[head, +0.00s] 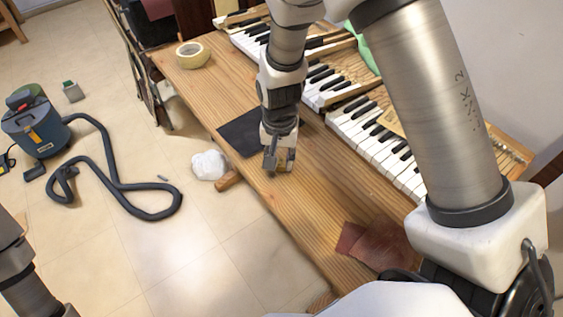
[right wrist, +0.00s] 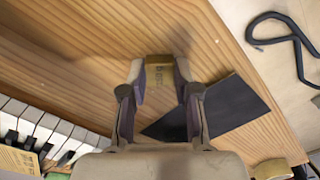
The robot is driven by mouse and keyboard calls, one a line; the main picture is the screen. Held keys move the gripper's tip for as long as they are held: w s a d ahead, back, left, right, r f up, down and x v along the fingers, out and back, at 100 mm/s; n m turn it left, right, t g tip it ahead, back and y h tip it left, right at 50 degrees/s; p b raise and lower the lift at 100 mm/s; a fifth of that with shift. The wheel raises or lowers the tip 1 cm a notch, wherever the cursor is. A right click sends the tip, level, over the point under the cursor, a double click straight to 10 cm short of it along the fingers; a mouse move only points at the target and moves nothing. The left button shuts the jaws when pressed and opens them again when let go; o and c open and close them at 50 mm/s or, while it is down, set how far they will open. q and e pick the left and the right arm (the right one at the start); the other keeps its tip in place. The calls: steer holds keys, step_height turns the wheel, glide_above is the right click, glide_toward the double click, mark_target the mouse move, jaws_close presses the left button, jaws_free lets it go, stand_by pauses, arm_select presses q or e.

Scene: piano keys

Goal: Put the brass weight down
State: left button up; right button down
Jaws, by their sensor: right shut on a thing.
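The brass weight (right wrist: 160,72) is a small dull-gold block with dark markings, held between my right fingertips (right wrist: 160,85) in the right wrist view. In the head view, my right gripper (head: 278,160) points down over the wooden bench near its left edge. Little of the weight shows there. It is at or just above the bench top; I cannot tell if it touches. A black mat (head: 238,133) lies flat right behind the gripper, and it also shows in the right wrist view (right wrist: 228,108). My left gripper is out of view.
Sections of piano keys (head: 375,137) line the bench's right side. The bench (head: 318,190) is bare between gripper and cloth. A vacuum cleaner (head: 36,128) stands on the floor.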

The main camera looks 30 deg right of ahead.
mark_target(280, 161)
steer(key=shift+w+f, duration=0.1)
steer(key=shift+f, duration=0.1)
steer(key=shift+w+d+f, duration=0.1)
steer(key=shift+w+d, duration=0.05)
steer(key=shift+d, duration=0.1)
steer(key=c, duration=1.1)
jaws_free()
steer(key=shift+a, duration=0.1)
steer(key=shift+o, duration=1.3)
steer(key=shift+f, duration=0.1)
step_height(280, 161, up, 12)
steer(key=p, duration=0.1)
steer(key=shift+r+p, duration=0.2)
steer(key=shift+p, duration=0.15)
